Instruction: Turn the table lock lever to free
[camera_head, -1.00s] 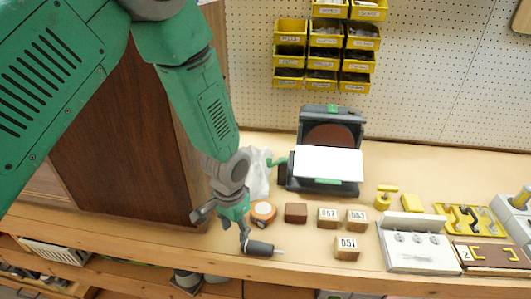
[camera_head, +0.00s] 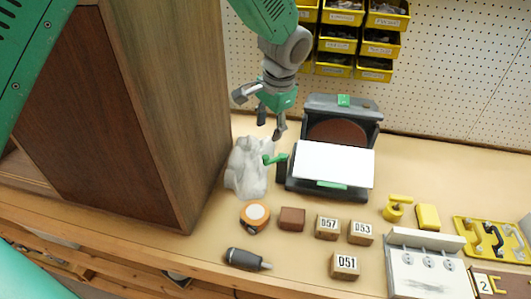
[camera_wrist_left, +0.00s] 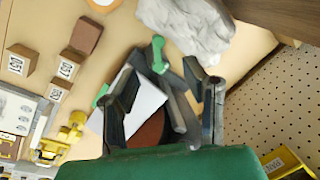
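The green lock lever (camera_head: 274,159) sticks out to the left from the side of a dark grey bench sander (camera_head: 300,184), which has a brown disc and a white table plate. My left gripper (camera_head: 270,122) is above and slightly behind the lever, apart from it, with its fingers spread and nothing between them. In the left wrist view the lever (camera_wrist_left: 158,55) shows between the open fingers (camera_wrist_left: 163,75), near their tips. The white plate (camera_wrist_left: 146,108) lies beyond the left finger there, which partly covers the sander. My right gripper is not in view.
A tall brown cabinet (camera_head: 150,110) stands further left. Yellow bins (camera_head: 375,45) hang behind.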

